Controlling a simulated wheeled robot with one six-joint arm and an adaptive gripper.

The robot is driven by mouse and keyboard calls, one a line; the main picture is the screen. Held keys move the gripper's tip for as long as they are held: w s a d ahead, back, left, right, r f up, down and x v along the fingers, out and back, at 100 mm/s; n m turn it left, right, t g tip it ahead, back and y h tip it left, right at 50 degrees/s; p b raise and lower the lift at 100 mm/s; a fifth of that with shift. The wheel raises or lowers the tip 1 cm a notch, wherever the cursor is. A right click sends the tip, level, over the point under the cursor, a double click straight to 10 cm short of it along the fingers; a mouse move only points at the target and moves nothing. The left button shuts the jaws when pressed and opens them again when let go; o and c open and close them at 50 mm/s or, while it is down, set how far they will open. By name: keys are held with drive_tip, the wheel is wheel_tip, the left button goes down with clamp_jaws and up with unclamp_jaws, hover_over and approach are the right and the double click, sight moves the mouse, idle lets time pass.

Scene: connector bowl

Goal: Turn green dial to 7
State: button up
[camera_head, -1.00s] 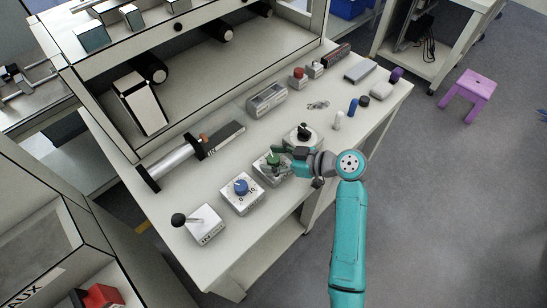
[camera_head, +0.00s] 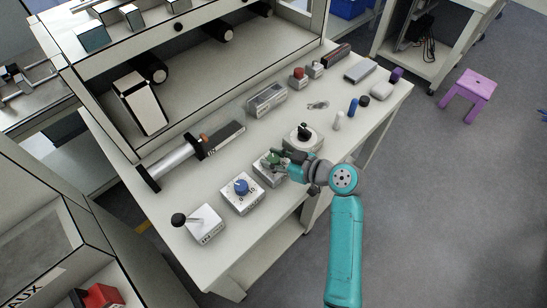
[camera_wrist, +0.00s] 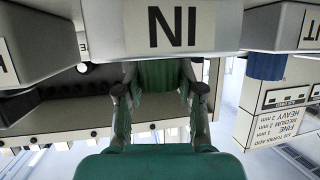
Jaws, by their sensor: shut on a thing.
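The green dial (camera_head: 268,160) sits on a small pale box (camera_head: 268,178) in the middle of the bench, in the head view. My gripper (camera_head: 274,157) reaches in from the right and is shut on the dial. In the wrist view, my gripper's two fingers (camera_wrist: 160,95) stand on either side of the green dial (camera_wrist: 160,74). My fingers partly hide the dial in the head view. Its pointer and the numbers around it are too small or hidden to read.
A blue dial (camera_head: 241,186) on a similar box stands close to the left. A box with a black knob (camera_head: 304,133) stands close behind right. A lever box (camera_head: 205,226) is at the front left.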

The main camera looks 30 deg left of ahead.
drive_tip(key=shift+m+t+h, duration=0.7)
drive_tip(key=shift+m+t, duration=1.2)
drive_tip(key=shift+t, duration=0.2)
drive_tip(key=o, duration=1.2)
drive_tip(key=shift+c, duration=0.2)
drive_tip(key=shift+d, duration=0.1)
drive_tip(key=v, duration=1.1)
drive_tip(key=shift+s+d+r, duration=0.15)
drive_tip(key=shift+s+d, duration=0.05)
drive_tip(key=shift+s, duration=0.15)
